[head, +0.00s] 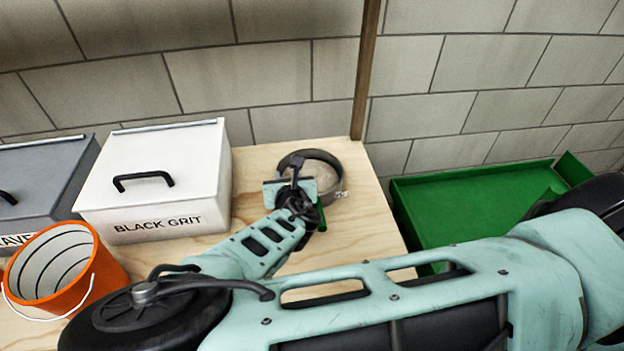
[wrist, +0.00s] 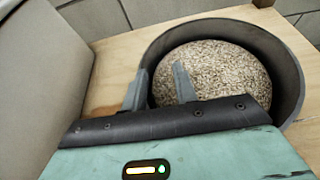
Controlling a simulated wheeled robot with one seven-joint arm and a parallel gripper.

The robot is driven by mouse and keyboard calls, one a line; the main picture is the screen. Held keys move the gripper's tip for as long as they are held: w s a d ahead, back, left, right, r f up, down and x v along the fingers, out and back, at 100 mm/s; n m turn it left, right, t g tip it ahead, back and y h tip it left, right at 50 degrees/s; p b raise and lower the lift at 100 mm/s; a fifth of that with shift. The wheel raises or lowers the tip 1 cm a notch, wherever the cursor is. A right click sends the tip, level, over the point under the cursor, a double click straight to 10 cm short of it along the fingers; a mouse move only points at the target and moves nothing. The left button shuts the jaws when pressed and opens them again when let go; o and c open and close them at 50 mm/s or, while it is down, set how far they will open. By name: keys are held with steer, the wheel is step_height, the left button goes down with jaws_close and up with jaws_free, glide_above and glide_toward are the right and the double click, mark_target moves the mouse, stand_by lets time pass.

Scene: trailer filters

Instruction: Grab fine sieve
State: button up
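A round, dark-rimmed sieve (head: 335,157) lies on the wooden table in the head view, near its back right corner. It also shows in the wrist view (wrist: 291,75), with a beige speckled surface inside its rim. A small pale label shows on its side in the head view. My gripper (head: 298,168) is over the left part of the sieve. In the wrist view my gripper (wrist: 160,88) is open, with one finger outside the left rim and the other inside it. The fingers look apart from the rim wall, but contact low down is hidden.
A white box marked BLACK GRIT (head: 165,185) stands left of the sieve, close beside my gripper. A grey box (head: 45,175) and an orange bucket (head: 95,285) are farther left. A wooden post (head: 366,70) rises behind the sieve. A green bin (head: 465,200) is right of the table.

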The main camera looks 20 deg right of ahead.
jaws_close()
steer(key=shift+r, duration=0.15)
